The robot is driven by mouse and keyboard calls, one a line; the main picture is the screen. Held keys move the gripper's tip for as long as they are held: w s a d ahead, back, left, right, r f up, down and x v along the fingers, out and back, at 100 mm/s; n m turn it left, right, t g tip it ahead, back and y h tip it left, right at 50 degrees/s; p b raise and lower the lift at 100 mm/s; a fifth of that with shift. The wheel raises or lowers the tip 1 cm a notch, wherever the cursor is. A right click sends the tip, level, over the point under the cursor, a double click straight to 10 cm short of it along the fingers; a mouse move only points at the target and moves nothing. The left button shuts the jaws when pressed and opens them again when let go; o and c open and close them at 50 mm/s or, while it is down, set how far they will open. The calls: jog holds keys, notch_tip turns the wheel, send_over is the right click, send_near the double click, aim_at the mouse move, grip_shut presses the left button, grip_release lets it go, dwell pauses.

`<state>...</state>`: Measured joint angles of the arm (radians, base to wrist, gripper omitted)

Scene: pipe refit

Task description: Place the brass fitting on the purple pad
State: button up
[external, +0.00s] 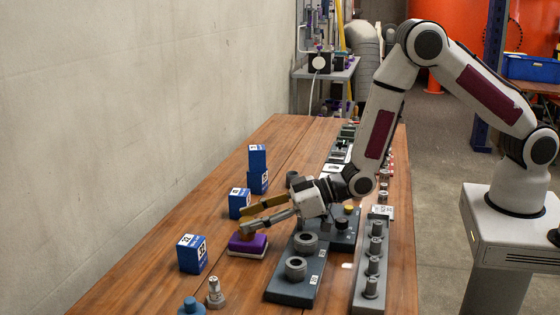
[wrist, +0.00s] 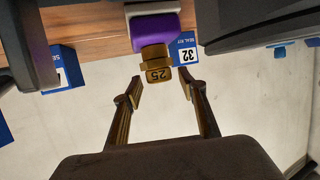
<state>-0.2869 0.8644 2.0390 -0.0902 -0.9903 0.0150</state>
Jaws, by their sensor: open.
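The brass fitting (wrist: 158,74), marked 25, sits on the purple pad (wrist: 152,30) in the wrist view and appears to touch its top. In the external view the purple pad (external: 250,245) lies on a pale base at the table's middle, with the fitting (external: 246,232) partly hidden by a finger. My gripper (external: 245,220) is open, reaching in from the right just above the pad. In the wrist view, the gripper's fingertips (wrist: 160,84) are spread on either side of the fitting, with a gap on each side.
Blue boxes stand left of the pad, one (external: 192,254) in front and another (external: 239,203) behind. A dark grey fixture (external: 290,290) with ring-shaped parts is close on the right. A small metal fitting (external: 214,294) and a blue part (external: 191,307) stand at the front.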

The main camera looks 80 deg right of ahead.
jog(key=shift+v, duration=5.2)
jog(key=s+d+r+m+g+h, duration=0.1)
jog(key=s+d+r+g+h, duration=0.1)
jog(key=s+d+r, duration=0.4)
jog(key=s+d+r+m+g+h, duration=0.1)
jog(key=s+d+r+h, duration=0.1)
jog(key=s+d+r, duration=0.5)
jog(key=s+d+r+m+g, duration=0.1)
jog(key=s+d+r+g, duration=0.1)
jog(key=s, duration=0.8)
jog(key=s+d+r+m+g+h, duration=0.1)
jog(key=s+r, duration=0.4)
jog(key=s, duration=0.6)
jog(key=shift+d+g, duration=0.7)
jog(key=shift+d, duration=0.3)
